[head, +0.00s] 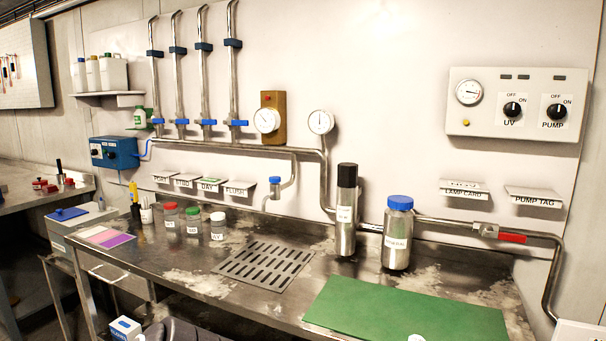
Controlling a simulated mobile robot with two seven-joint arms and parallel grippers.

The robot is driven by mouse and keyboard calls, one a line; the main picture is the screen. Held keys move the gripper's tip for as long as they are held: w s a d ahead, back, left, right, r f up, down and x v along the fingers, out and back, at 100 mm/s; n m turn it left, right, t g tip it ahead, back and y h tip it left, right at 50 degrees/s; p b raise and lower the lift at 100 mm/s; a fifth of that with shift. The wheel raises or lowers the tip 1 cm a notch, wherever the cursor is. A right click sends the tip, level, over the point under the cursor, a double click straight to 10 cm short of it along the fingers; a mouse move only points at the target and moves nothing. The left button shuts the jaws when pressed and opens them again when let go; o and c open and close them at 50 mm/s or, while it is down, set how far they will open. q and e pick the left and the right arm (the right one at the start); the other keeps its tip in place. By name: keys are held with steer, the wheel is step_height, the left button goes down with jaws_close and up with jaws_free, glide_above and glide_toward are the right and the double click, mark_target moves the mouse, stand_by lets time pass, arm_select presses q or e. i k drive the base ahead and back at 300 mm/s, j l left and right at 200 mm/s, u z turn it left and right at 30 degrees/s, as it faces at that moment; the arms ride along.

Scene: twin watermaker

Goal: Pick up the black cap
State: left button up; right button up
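The black cap (347,175) sits on top of a tall, slim metal bottle (345,233) with a white label. The bottle stands upright on the steel counter, left of a wider metal bottle (397,242) with a blue cap (400,202). The cap's top and front side are unobstructed. Neither of my grippers is in view.
A green mat (410,309) lies at the front right of the counter (180,262). A slotted drain grate (265,264) is left of the slim bottle. Small jars with red (171,206), green (192,211) and white (217,216) lids stand further left. Pipes run behind the bottles.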

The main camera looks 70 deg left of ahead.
mark_target(347, 172)
steer(key=u, duration=2.1)
steer(key=j+z, duration=0.35)
steer(key=k+j+z, duration=0.15)
steer(key=j+z, duration=0.25)
